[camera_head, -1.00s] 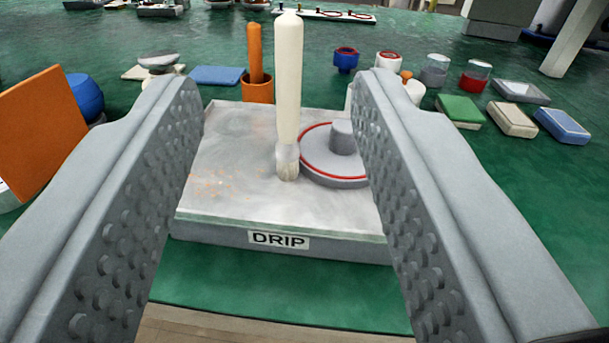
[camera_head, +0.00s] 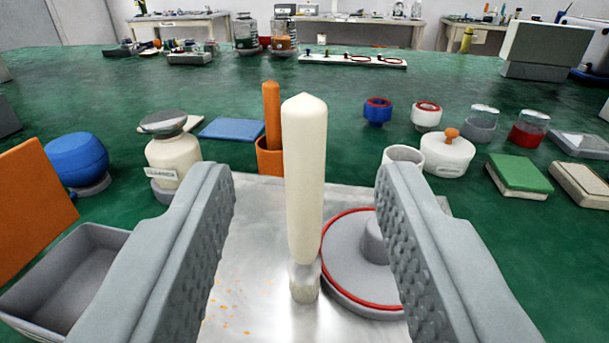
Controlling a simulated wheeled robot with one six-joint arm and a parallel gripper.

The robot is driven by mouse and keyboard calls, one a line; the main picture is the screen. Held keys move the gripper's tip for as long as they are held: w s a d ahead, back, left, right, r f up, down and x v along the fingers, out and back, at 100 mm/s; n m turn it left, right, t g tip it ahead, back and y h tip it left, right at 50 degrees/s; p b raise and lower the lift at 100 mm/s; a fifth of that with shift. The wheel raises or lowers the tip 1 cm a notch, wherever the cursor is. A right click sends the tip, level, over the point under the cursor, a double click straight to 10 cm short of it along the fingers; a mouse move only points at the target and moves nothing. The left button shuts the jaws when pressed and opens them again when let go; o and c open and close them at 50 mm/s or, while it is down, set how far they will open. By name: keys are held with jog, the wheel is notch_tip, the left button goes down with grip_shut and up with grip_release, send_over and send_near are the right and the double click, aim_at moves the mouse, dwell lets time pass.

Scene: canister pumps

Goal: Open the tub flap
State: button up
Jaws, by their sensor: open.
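No part is labelled as the tub flap, and I cannot tell for certain which one it is. An orange panel (camera_head: 35,205) stands tilted at the left edge, cut off by the frame. A grey open-topped tub (camera_head: 115,236) sits just below it; whether the two are joined is unclear. My gripper (camera_head: 306,172) is open and empty, right of both. A cream upright rod (camera_head: 303,180) shows between its fingers, apart from both. Low boxes with a green lid (camera_head: 520,174) and a pale lid (camera_head: 583,183) lie at the right.
A metal tray (camera_head: 240,265) lies below my gripper, with a red-ringed grey lid (camera_head: 345,250) on it. Behind stand an orange pot (camera_head: 270,160), a white knobbed canister (camera_head: 447,153) and a labelled jar (camera_head: 172,155).

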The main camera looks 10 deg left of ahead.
aim_at(305, 140)
jog(key=shift+w+a+f, duration=0.1)
jog(key=shift+w+a, duration=0.1)
jog(key=shift+w, duration=0.95)
jog(key=shift+w+a, duration=0.15)
jog(key=shift+w, duration=1.05)
jog(key=shift+w+a+f, duration=0.1)
jog(key=shift+w+a, duration=0.1)
jog(key=shift+w, duration=0.95)
grip_shut()
